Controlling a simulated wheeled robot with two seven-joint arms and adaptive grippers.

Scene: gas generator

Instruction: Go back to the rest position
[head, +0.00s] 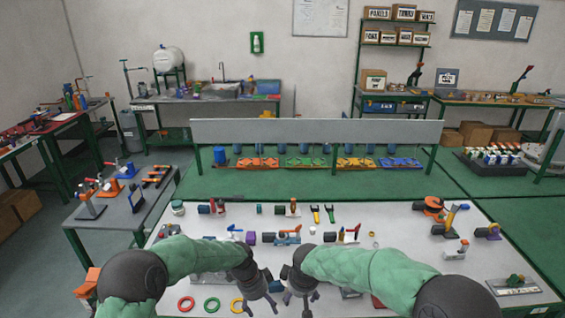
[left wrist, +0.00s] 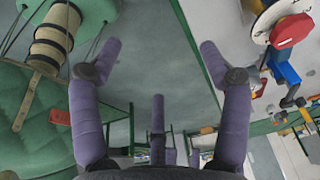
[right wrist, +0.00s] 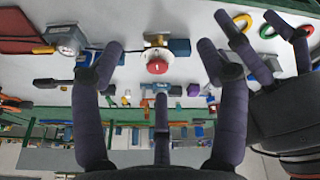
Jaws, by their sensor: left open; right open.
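Both of my arms, in green sleeves, reach over the white-topped worktable in the head view. My left gripper (head: 262,292) and my right gripper (head: 297,290) hang close together near the table's front middle. In the left wrist view my left gripper (left wrist: 157,55) has its fingers spread with nothing between them. In the right wrist view my right gripper (right wrist: 160,58) is spread and empty. A red knob on a brass fitting (right wrist: 157,66) shows beyond its fingertips, seemingly apart from them. My left gripper's fingers (right wrist: 265,45) also show there at the right.
The worktable (head: 405,210) carries several small parts and tools. Red (head: 186,303), green (head: 211,304) and yellow (head: 237,305) rings lie near my left arm. A grey panel (head: 320,132) stands behind the table over colored trays. A side table (head: 100,215) stands at the left.

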